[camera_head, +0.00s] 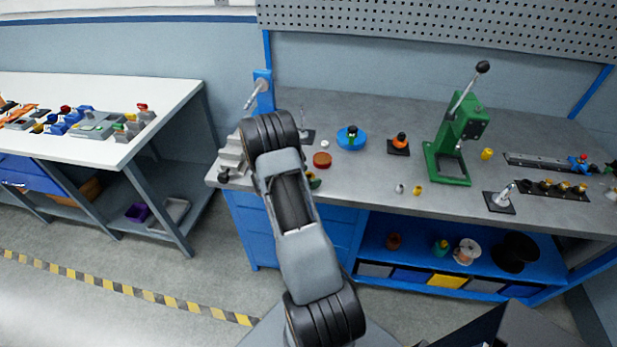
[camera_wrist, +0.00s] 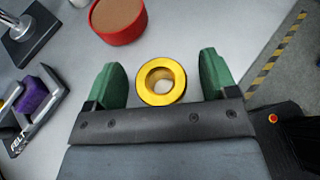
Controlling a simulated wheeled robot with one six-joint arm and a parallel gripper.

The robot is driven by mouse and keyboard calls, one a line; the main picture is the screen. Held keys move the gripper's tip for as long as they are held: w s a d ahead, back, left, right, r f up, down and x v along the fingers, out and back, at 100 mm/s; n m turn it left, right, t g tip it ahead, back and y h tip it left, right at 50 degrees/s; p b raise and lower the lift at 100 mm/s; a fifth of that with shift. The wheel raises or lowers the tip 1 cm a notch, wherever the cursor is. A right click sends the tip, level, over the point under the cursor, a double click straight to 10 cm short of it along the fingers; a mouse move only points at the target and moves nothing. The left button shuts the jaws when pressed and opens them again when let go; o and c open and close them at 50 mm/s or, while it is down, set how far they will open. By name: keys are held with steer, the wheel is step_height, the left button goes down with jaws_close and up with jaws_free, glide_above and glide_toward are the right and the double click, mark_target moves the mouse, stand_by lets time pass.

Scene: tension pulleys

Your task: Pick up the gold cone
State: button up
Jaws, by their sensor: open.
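The gold cone (camera_wrist: 161,94) shows in the wrist view as a shiny gold ring with a round hole, seen from above. It stands on the grey bench top between the two green fingers of my gripper (camera_wrist: 161,76). The fingers are open, with a gap on each side of the cone. In the head view my forearm hides most of the gripper; a bit of green finger (camera_head: 315,183) shows beside the arm. I cannot make out the cone clearly there.
A red round container (camera_wrist: 119,20) with a brown top stands just beyond the cone; it also shows in the head view (camera_head: 322,160). A grey holder with a purple piece (camera_wrist: 35,95) lies to the left. A green press (camera_head: 455,140) stands farther right on the bench.

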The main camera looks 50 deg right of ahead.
steer(key=shift+c, duration=0.4)
steer(key=c, duration=0.9)
steer(key=shift+r, duration=0.1)
steer(key=shift+c, duration=0.2)
